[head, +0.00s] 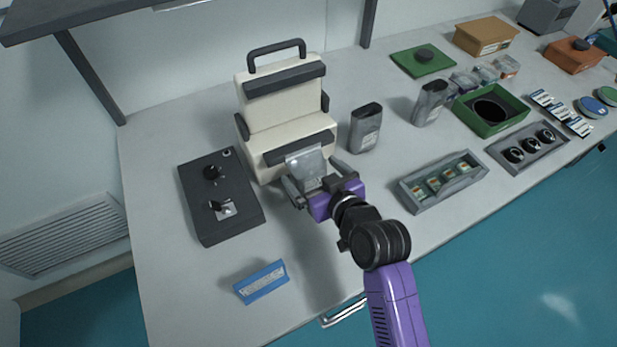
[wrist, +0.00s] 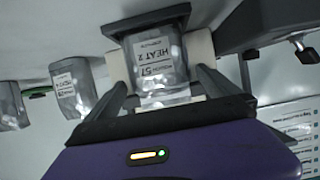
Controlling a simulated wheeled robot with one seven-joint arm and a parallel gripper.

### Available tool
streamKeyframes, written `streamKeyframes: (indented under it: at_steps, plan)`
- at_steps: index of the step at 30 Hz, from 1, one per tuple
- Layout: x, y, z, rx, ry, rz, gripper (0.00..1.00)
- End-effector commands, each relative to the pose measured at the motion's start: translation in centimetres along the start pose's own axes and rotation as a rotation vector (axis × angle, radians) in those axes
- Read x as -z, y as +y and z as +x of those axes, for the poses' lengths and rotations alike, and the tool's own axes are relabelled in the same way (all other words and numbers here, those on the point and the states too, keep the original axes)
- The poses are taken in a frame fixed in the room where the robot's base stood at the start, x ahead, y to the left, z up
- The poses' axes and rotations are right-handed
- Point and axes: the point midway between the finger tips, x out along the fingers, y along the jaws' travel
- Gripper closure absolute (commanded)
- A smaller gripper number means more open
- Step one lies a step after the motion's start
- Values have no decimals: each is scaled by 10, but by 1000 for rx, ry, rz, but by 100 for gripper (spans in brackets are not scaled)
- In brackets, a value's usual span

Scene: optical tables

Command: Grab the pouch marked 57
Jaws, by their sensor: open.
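The silver pouch (head: 305,162) hangs at the front of the cream sealer (head: 292,120), just under its lower dark bar. In the wrist view the pouch (wrist: 160,62) shows upside down, and its label reads 57 and HEAT 2. Its top edge is at a dark bar and I cannot tell whether it is clamped there. My gripper (head: 317,180) is open in front of the sealer. In the wrist view my gripper (wrist: 166,85) has one finger on each side of the pouch, with gaps visible.
Two other silver pouches (head: 366,128) (head: 429,103) stand to the right of the sealer. A dark control box (head: 220,190) is on the left and a blue block (head: 261,282) in front. A grey tray (head: 413,209) lies on the right. The table's front left is mostly clear.

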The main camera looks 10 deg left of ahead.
Motion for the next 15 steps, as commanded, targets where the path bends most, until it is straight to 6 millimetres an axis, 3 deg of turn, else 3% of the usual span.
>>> streamKeyframes:
  at_steps: [6,14,15]
  plan:
    - [1,0,22,-1,1,0,0]
    - [0,0,25,-1,1,0,0]
    - [0,0,25,-1,1,0,4]
